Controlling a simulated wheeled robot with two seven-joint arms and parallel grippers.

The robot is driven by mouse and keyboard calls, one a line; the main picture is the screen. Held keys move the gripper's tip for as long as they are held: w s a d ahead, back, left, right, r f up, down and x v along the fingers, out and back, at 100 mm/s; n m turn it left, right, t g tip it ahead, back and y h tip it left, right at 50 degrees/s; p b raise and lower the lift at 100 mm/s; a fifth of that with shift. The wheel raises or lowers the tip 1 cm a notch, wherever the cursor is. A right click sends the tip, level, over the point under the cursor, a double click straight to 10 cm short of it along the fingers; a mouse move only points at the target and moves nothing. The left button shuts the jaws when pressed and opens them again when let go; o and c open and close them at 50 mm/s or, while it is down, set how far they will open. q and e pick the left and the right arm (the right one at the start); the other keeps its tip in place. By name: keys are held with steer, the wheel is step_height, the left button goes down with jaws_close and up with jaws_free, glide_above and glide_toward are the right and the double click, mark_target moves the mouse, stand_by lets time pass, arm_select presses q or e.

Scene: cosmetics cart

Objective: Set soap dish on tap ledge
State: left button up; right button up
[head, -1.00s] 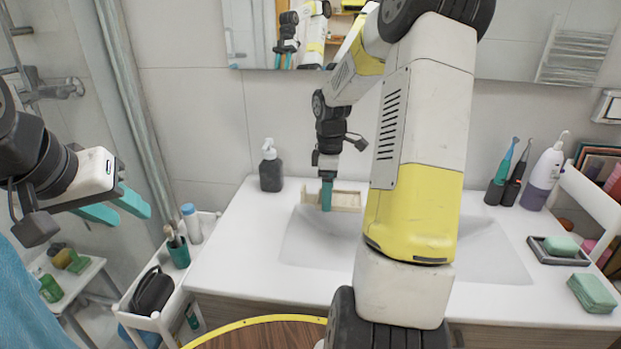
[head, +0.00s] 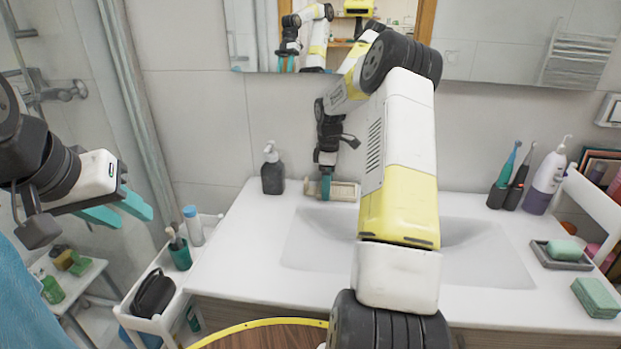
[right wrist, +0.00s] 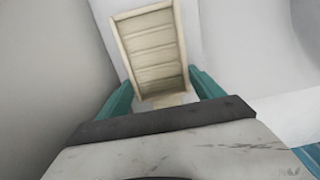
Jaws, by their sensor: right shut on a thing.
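The soap dish (head: 346,191) is a pale beige slatted tray at the back of the washbasin. My right gripper (head: 326,189) is shut on its left end in the head view. In the right wrist view the dish (right wrist: 152,50) extends out from between the teal fingers of my right gripper (right wrist: 162,92). The tap ledge (head: 300,191) is the white strip between basin and wall. The dish is at this ledge, level in appearance; I cannot tell whether it touches the surface. My left gripper (head: 134,217) is open and empty at the left, away from the counter.
A dark soap dispenser (head: 272,172) stands left of the dish. The basin (head: 310,245) is empty where visible; my right arm hides its middle. Toothbrushes (head: 512,180), a pump bottle (head: 546,178) and a dark dish with green soap (head: 561,254) are at the right.

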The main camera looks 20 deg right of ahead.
steer(key=o, duration=1.2)
steer(key=s+a+r+m+t, duration=0.1)
steer(key=s+a+r, duration=0.1)
steer(key=r, duration=0.7)
steer(key=s+a+r+m, duration=0.1)
steer(key=s+a+r, duration=0.15)
steer(key=r, duration=0.75)
steer(key=s+a+r+m+t, duration=0.25)
steer(key=s+a+r, duration=0.2)
steer(key=s, duration=0.45)
steer(key=s+a+r+m+t, duration=0.1)
steer(key=s+a+r+m, duration=0.3)
steer(key=s, duration=0.6)
steer(key=s+a+f+m+t+y, duration=0.1)
steer(key=s+f+m, duration=0.1)
steer(key=s, duration=0.3)
steer(key=s+a+f+m+y, duration=0.1)
steer(key=s+a, duration=0.1)
steer(key=s, duration=0.2)
steer(key=shift+s+a+f+m+t, duration=0.3)
steer(key=shift+s+f+m+t, duration=0.05)
steer(key=shift+s+f, duration=0.05)
